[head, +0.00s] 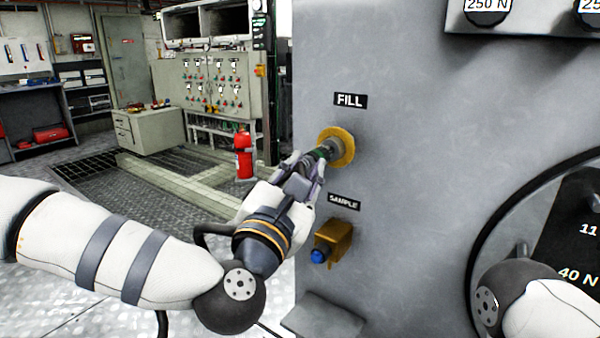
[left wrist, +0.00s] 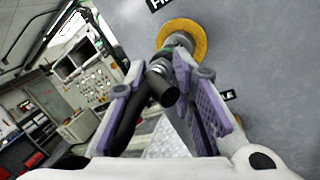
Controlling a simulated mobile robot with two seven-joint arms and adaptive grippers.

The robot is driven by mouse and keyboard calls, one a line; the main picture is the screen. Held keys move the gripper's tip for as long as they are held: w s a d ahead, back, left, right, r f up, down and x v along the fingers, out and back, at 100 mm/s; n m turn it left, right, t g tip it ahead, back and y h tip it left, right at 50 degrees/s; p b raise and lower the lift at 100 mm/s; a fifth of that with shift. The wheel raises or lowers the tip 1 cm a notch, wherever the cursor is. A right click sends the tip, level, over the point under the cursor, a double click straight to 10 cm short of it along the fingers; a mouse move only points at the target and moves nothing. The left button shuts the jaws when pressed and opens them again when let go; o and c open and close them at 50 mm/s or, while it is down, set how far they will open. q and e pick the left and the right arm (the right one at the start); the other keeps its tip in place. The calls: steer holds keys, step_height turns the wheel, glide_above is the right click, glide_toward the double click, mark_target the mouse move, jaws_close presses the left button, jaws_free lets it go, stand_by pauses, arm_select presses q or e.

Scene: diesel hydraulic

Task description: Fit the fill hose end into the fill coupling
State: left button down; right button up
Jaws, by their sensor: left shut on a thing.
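The fill coupling (head: 349,146) is a yellow ring around a grey socket on the grey panel, under a FILL label. It also shows in the left wrist view (left wrist: 201,37). My left gripper (head: 309,168) is shut on the dark fill hose end (head: 323,153), just in front of the coupling. In the left wrist view, dark and grey cylindrical parts (left wrist: 162,86) lie between the purple-padded fingers and line up towards the ring. The hose end's tip meets the coupling's middle; I cannot tell how deep it sits. My right gripper is out of frame.
Below the coupling are a SAMPLE label (head: 344,202) and a brass fitting with a blue knob (head: 319,255). A large round gauge (head: 560,215) is at right, with part of my right arm before it. A red extinguisher (head: 244,155) stands on the floor behind.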

arm_select(q)
steer(key=shift+w+d, duration=0.4)
steer(key=shift+w, duration=0.1)
steer(key=c, duration=1.3)
jaws_free()
